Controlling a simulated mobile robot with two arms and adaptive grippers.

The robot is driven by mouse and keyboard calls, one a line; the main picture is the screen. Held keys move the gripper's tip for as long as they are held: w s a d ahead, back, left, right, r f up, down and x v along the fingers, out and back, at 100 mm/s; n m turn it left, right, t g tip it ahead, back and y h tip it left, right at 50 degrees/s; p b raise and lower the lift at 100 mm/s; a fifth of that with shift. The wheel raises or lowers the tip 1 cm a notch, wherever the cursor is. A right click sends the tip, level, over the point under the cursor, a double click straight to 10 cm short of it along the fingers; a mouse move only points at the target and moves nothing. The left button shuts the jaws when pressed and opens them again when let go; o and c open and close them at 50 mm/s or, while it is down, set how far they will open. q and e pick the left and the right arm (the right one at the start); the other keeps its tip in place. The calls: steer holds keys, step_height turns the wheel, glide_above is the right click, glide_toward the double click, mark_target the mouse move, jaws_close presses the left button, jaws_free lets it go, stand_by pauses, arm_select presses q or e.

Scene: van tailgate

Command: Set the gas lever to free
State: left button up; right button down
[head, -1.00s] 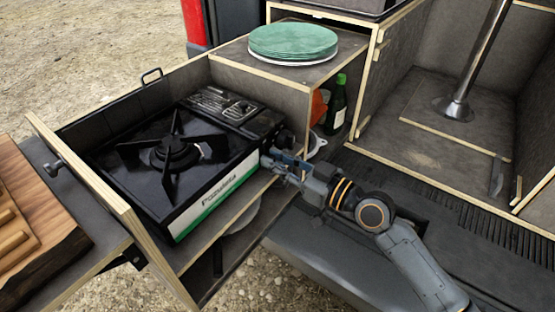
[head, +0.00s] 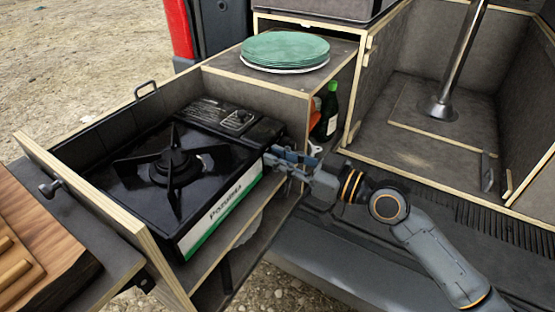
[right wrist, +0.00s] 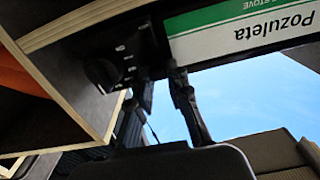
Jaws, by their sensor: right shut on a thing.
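The black camping stove (head: 150,165) sits in the pulled-out wooden drawer, its white and green front label (right wrist: 240,28) upside down in the right wrist view. A dark round knob (right wrist: 103,73) shows on its control panel, left of my fingers. My right gripper (head: 270,157) is at the right end of the stove's front. In the right wrist view its two fingers (right wrist: 160,75) reach the panel's lower edge and are shut on the gas lever there. The lever is small, dark and mostly hidden between the fingertips, so its setting cannot be read. My left gripper is out of view.
The drawer's wooden end panel (head: 85,195) stands at the left, beside a wooden board (head: 35,235). Green plates (head: 285,50) are stacked on the cabinet (head: 312,77) behind. A green bottle (head: 328,112) stands inside the cabinet near my gripper. A metal table leg (head: 460,60) rises at right.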

steer(key=c, duration=1.2)
jaws_free()
steer(key=shift+r, duration=0.25)
steer(key=shift+f, duration=0.1)
steer(key=v, duration=1.2)
